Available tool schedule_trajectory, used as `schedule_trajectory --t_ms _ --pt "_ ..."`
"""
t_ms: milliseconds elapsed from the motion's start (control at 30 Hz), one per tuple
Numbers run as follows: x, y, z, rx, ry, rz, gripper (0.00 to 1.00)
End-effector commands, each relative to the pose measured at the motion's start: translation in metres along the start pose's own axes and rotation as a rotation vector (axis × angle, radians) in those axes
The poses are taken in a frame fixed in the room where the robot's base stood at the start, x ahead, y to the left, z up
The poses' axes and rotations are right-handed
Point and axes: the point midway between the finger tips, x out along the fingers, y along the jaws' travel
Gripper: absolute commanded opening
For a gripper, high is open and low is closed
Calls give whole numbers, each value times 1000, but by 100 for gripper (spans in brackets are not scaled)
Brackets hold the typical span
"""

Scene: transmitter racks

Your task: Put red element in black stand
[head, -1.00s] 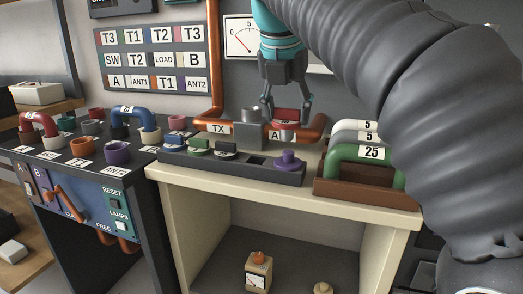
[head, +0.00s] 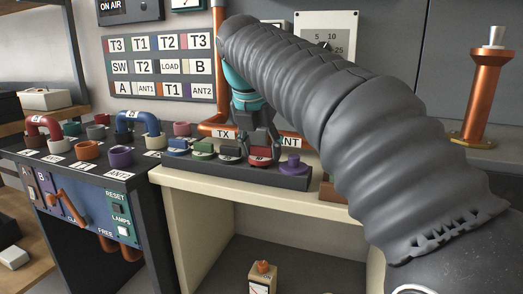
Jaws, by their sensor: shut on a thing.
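The red element (head: 261,153) is between the fingers of my gripper (head: 262,146), which is shut on it. The black stand (head: 268,176) lies along the front edge of the cream bench. It holds a blue element (head: 177,146), a green element (head: 203,150), a black element (head: 231,153) and a purple element (head: 293,164). The red element is at the stand, between the black and purple ones. I cannot tell whether it is fully seated or slightly above the slot, as its lower part meets the stand out of clear view.
A dark patch desk (head: 75,168) with several coloured sockets and a blue U-link (head: 139,116) stands at left. A copper line section with a TX label (head: 222,134) is behind the stand. My arm hides much of the bench's right side.

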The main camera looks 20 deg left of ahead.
Motion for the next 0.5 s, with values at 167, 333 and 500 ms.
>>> schedule_trajectory --t_ms 167,333,500 --pt "0 0 0 0 0 0 13" --pt "4 0 -2 0 0 0 13" --pt "8 0 -3 -1 -1 1 13"
